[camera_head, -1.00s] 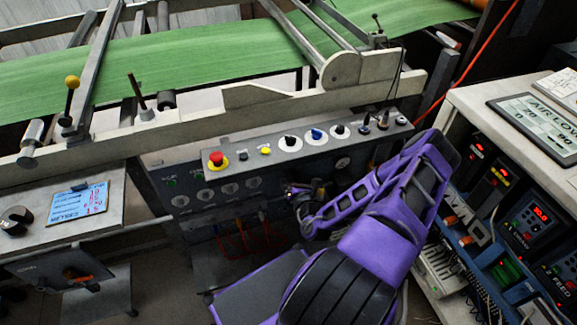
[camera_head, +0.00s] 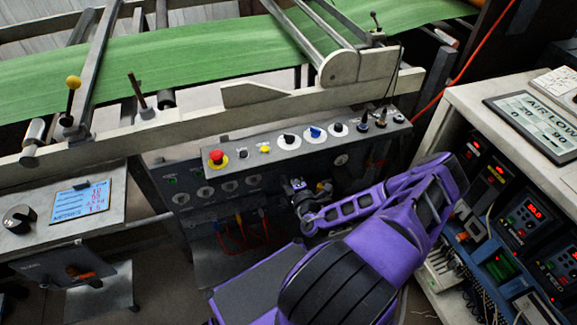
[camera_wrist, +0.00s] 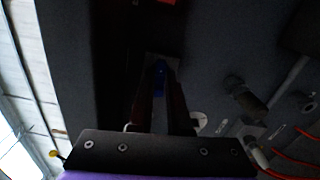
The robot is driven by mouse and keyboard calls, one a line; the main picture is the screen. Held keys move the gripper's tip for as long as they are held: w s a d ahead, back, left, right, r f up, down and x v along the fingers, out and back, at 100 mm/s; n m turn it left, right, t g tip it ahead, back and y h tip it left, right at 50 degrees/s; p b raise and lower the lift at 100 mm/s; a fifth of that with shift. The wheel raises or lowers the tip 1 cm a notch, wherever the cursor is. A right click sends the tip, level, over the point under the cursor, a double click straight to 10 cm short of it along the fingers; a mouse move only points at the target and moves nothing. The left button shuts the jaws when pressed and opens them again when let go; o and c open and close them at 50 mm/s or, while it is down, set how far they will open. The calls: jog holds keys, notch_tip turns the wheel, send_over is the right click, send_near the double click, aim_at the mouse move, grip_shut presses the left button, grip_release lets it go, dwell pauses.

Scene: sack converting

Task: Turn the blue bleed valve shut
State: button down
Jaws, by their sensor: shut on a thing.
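The blue bleed valve (camera_wrist: 159,78) shows in the wrist view as a small dark-blue handle between the two fingers. My gripper (camera_wrist: 159,92) is shut on it, with one finger on each side. The picture is dark there, so the exact angle of the handle is hard to tell. In the head view my gripper (camera_head: 297,186) is at the front of the grey machine panel, below the row of knobs. The valve is not clear in that view, as the gripper largely covers it.
A control panel above my gripper carries a red button (camera_head: 216,157), a blue selector knob (camera_head: 315,132) and several black knobs. Cables (camera_head: 238,228) hang left of my gripper. A cabinet (camera_head: 470,105) with displays stands close on the right of my arm.

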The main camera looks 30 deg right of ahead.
jog(key=shift+f+m, duration=0.1)
jog(key=shift+m, duration=0.6)
jog(key=c, duration=0.9)
grip_release()
jog(key=shift+o, duration=0.2)
jog(key=shift+s, duration=0.1)
jog(key=v, duration=1.7)
jog(key=shift+s, duration=0.2)
